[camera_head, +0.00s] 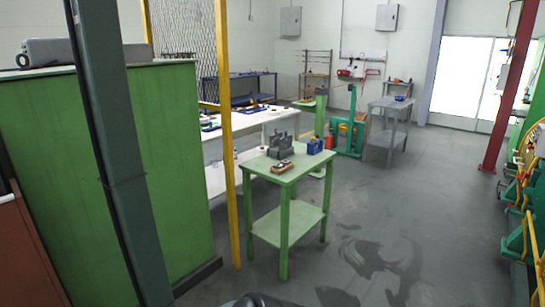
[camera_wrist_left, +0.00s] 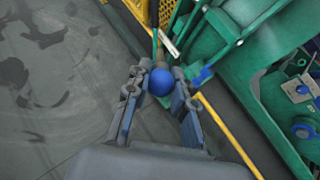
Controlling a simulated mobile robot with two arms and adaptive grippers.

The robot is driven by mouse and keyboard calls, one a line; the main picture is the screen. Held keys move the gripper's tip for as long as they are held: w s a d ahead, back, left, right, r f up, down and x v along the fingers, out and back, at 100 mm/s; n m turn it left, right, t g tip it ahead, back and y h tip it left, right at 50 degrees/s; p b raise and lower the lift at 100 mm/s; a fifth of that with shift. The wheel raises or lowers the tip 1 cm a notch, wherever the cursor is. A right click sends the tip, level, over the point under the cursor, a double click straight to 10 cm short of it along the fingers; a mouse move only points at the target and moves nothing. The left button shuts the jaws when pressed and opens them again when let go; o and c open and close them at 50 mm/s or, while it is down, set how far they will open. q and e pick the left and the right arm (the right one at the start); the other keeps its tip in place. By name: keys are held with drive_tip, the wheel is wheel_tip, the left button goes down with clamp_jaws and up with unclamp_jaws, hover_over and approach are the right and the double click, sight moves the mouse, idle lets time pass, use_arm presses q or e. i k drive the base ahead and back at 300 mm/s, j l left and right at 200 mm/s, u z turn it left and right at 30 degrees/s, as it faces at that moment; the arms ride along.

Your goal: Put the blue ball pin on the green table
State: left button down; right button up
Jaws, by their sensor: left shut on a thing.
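The blue ball pin (camera_wrist_left: 160,83) shows as a round blue ball between the fingertips of my left gripper (camera_wrist_left: 159,73) in the left wrist view. The gripper is shut on it; the rest of the pin is hard to make out. The green table (camera_head: 304,171) stands in the middle of the head view, with a lower shelf. It is well ahead of me, and the held pin is not seen over it. My right gripper is not in view.
On the green table are a grey metal fixture (camera_head: 281,147), a small orange-brown block (camera_head: 282,167) and a blue item (camera_head: 315,146). A yellow post (camera_head: 228,140) stands left of it. Green machinery (camera_wrist_left: 240,85) lies close right of my left gripper. Open floor lies right of the table.

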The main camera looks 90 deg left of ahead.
sight(301, 165)
drive_tip(key=i+j+u, duration=0.15)
drive_tip(key=j+u, duration=0.25)
drive_tip(key=i+j+u, duration=0.15)
drive_tip(key=j+u, duration=0.25)
drive_tip(key=i+j+u, duration=0.25)
drive_tip(key=j+u, duration=0.15)
drive_tip(key=i+j+u, duration=0.3)
drive_tip(key=u, duration=0.15)
drive_tip(key=i+j+u, duration=0.15)
drive_tip(key=i+u, duration=0.25)
drive_tip(key=i+j, duration=0.15)
drive_tip(key=i, duration=0.4)
drive_tip(key=i+j+u, duration=0.1)
drive_tip(key=i, duration=0.4)
drive_tip(key=i+j, duration=0.2)
drive_tip(key=i, duration=0.35)
drive_tip(key=j+u, duration=0.05)
